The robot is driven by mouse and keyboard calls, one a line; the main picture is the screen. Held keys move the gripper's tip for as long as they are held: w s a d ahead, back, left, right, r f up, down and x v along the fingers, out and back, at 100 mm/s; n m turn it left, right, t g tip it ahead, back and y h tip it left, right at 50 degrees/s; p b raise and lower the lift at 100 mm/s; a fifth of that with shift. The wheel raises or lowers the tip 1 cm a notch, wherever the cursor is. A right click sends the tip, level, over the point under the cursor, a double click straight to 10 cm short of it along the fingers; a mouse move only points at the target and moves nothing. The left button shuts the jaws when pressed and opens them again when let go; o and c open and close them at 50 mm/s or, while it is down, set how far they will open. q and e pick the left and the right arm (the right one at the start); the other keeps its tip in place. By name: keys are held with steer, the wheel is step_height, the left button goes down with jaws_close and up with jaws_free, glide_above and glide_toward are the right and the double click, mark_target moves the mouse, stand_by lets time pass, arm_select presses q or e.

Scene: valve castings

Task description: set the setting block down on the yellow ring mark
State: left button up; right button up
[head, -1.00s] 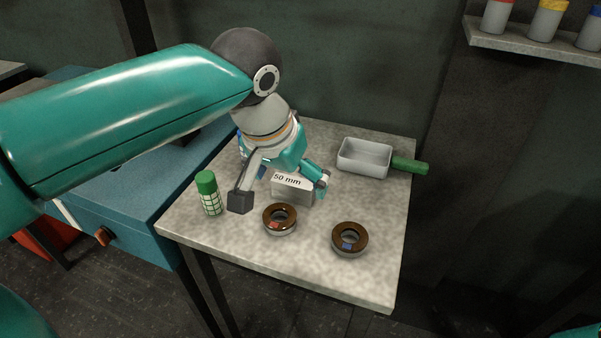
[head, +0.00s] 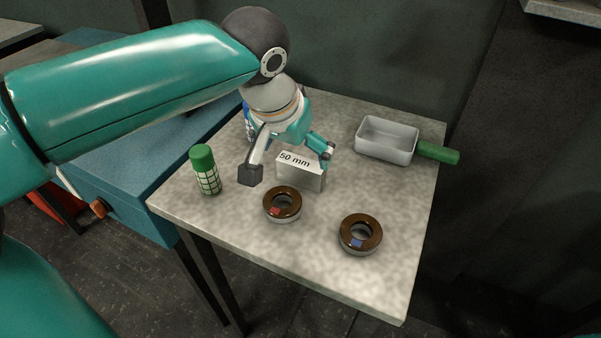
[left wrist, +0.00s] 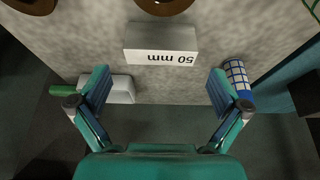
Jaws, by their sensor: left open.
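The setting block (head: 301,178) is a grey block with a white top marked "50 mm". It stands on the speckled table and also shows in the left wrist view (left wrist: 160,43). My left gripper (head: 289,162) is open, with its fingers spread wide and nothing between them. In the left wrist view the gripper (left wrist: 158,92) is backed off from the block, with a gap between fingertips and block. I see no yellow ring mark in any view; whether it lies under the block I cannot tell. My right gripper is not in view.
Two brown-topped rings, one with a red patch (head: 283,204) and one with a blue patch (head: 360,234), lie in front of the block. A green-capped bottle (head: 205,170) stands left. A green-handled tray (head: 387,139) sits back right. A blue-checked bottle (left wrist: 236,76) is near one finger.

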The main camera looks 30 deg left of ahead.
mark_target(302, 161)
arm_select(q)
steer(key=shift+b+x, duration=0.35)
steer(key=shift+x, duration=2.6)
steer(key=shift+w, duration=0.2)
steer(key=shift+r, duration=0.1)
steer(key=c, duration=1.3)
steer(key=shift+r, duration=0.1)
steer(key=shift+c, duration=0.8)
steer(key=shift+r, duration=0.15)
